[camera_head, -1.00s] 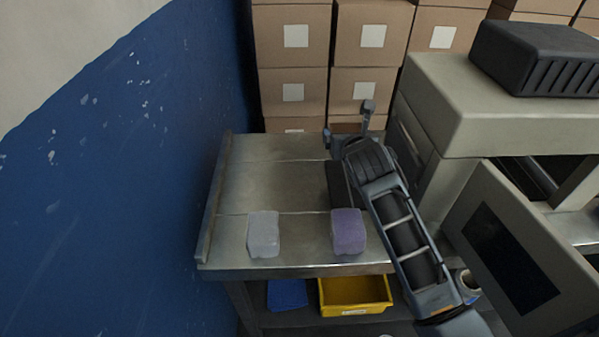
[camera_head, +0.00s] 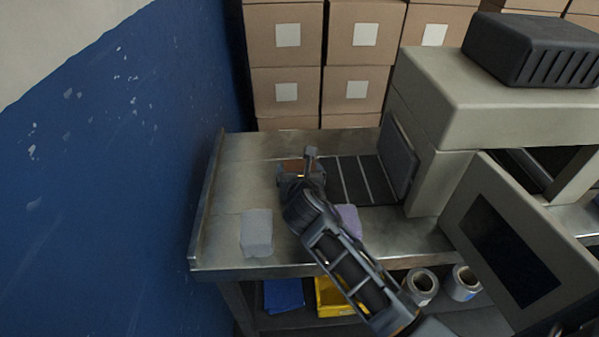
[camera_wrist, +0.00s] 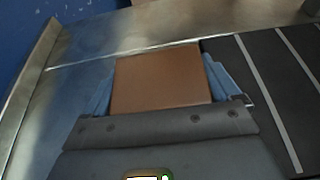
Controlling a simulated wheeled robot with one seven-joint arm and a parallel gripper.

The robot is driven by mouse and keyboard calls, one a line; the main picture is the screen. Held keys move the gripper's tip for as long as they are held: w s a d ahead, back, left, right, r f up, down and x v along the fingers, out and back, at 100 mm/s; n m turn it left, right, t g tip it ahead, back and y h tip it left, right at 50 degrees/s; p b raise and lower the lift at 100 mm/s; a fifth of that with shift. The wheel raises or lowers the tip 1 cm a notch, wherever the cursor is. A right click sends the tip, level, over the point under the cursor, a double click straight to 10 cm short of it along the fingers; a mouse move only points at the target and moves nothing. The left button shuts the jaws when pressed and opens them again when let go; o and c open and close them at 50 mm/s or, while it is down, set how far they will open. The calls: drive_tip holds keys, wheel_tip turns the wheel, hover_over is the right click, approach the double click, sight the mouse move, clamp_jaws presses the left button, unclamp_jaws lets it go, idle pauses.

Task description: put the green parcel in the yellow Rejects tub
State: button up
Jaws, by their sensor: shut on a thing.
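No green parcel shows in either view. My gripper (camera_head: 298,170) is shut on a brown, box-shaped parcel (camera_wrist: 160,78), which fills the space between the blue-grey fingers in the wrist view. It is over the steel table left of the dark conveyor belt; I cannot tell whether the parcel touches the table. The yellow tub (camera_head: 330,298) is on the shelf under the table's front edge, partly hidden by my arm.
A pale grey parcel (camera_head: 256,234) and a purple parcel (camera_head: 350,219), partly behind my arm, sit near the front of the steel table (camera_head: 240,165). A blue tub (camera_head: 283,294) and rolls (camera_head: 420,285) are below. The wrapper machine (camera_head: 470,115) stands right, a raised rim left.

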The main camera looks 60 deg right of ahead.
drive_tip(key=shift+f, duration=0.15)
drive_tip(key=o, duration=0.8)
drive_tip(key=shift+o, duration=0.6)
